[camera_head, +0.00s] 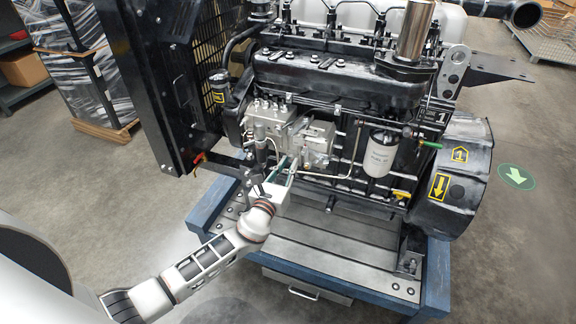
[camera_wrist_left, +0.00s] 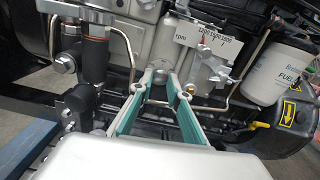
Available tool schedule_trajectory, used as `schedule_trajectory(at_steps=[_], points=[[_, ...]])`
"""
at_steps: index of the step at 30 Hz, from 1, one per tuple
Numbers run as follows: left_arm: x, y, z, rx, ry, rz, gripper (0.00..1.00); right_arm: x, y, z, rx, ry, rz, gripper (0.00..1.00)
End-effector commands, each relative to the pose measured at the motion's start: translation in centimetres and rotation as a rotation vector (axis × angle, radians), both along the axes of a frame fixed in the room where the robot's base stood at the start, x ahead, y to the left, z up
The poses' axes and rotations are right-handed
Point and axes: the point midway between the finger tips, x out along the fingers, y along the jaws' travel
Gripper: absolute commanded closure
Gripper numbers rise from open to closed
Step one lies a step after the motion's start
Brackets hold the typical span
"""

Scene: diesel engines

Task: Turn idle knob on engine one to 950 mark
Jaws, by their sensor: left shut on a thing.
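Engine one (camera_head: 335,82), a black diesel engine marked with a 1, stands on a blue-edged stand. My left gripper (camera_head: 287,165) reaches its silver fuel pump (camera_head: 318,138) from the front. In the left wrist view the green-padded fingers of my left gripper (camera_wrist_left: 161,78) converge at the pump and are shut on a small part, apparently the idle knob, which is mostly hidden between the tips. A white rpm scale plate (camera_wrist_left: 208,35) is just above and right of the tips. Its marks are too blurred to read, as is the knob's pointer. My right gripper is not in view.
A white fuel filter (camera_head: 380,153) hangs right of the pump. Bent metal pipes (camera_wrist_left: 240,84) run close to my fingers. A dark cylinder with a copper-coloured band (camera_wrist_left: 95,50) is at their left. The black radiator frame (camera_head: 150,85) stands left of the engine.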

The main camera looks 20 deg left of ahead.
Motion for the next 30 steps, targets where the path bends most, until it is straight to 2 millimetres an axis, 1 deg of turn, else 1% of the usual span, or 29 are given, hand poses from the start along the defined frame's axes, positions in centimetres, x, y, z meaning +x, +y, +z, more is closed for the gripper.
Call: schedule_trajectory(at_steps=[1,2,3,12,16,20,27,30], points=[[0.0,0.0,0.0,0.0,0.0,0.0,0.78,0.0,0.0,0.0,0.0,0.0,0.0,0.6],[0.0,0.0,0.0,0.0,0.0,0.0,0.7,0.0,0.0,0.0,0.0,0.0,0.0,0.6],[0.0,0.0,0.0,0.0,0.0,0.0,0.66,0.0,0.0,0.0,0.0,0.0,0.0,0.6],[0.0,0.0,0.0,-0.001,0.0,0.0,0.66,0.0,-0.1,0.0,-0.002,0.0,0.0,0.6],[-0.7,0.0,-0.1,-0.002,0.001,0.0,0.66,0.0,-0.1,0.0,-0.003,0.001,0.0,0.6],[-2.6,0.1,-0.2,-0.001,0.003,0.0,0.66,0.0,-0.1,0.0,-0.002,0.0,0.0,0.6],[-7.6,0.3,-0.1,-0.001,0.003,-0.001,0.66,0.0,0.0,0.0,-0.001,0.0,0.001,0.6],[-9.4,0.3,-0.1,-0.002,0.003,-0.001,0.66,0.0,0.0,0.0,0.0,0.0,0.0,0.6]])
